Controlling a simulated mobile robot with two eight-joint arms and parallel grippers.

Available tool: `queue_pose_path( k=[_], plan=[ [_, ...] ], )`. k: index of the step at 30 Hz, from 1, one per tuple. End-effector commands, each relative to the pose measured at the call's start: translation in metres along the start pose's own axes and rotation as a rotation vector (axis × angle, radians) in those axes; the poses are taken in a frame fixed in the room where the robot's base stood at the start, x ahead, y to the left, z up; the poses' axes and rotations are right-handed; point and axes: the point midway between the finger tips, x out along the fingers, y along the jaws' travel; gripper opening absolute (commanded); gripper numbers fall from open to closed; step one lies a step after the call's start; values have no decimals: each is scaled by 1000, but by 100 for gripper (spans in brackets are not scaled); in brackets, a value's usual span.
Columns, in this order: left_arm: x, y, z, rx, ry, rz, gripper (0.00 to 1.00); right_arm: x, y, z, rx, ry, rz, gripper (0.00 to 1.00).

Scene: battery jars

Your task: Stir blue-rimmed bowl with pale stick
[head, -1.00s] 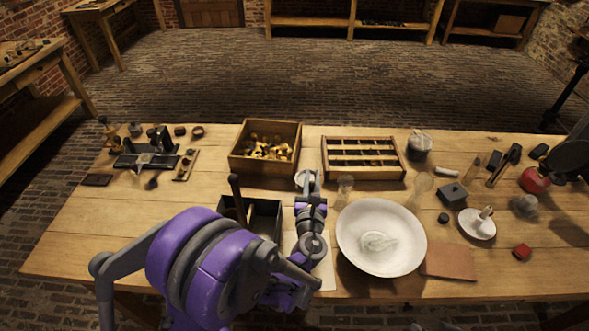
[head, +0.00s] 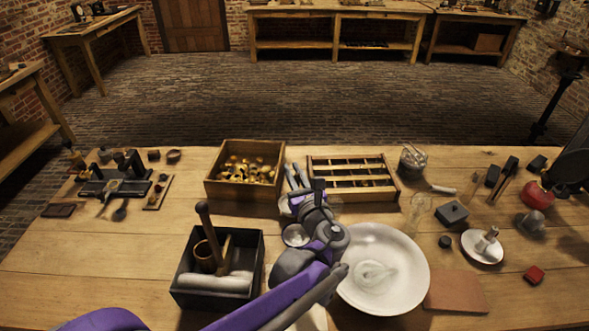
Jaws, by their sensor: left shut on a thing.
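A wide white bowl (head: 408,275) sits right of centre; I cannot make out a blue rim. A clear, glassy thing (head: 375,275) lies in it. My left gripper (head: 296,176) is beyond and left of the bowl, between the wooden crate and the slotted rack. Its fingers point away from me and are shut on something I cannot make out. A pale wooden stick (head: 224,250) stands tilted in the black box; I cannot tell if it is the task's stick. My left wrist and forearm cover the bowl's left edge. My right gripper is not in view.
The black box (head: 255,270) also holds a dark-handled tool (head: 207,225) and a white roll (head: 215,282). The wooden crate (head: 212,188) holds brass pieces. A slotted rack (head: 350,195), glass jar (head: 412,160) and white saucer (head: 482,255) stand around.

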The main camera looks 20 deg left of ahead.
Motion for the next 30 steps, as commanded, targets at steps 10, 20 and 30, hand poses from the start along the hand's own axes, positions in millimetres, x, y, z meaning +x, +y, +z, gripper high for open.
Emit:
queue_pose_path(
  k=[10,20,30],
  plan=[
    [0,0,-28,1,1,0,0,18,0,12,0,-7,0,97],
    [0,0,-55,0,1,-1,0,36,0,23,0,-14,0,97],
    [0,0,-82,0,1,-1,0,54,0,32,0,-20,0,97]
  ],
)
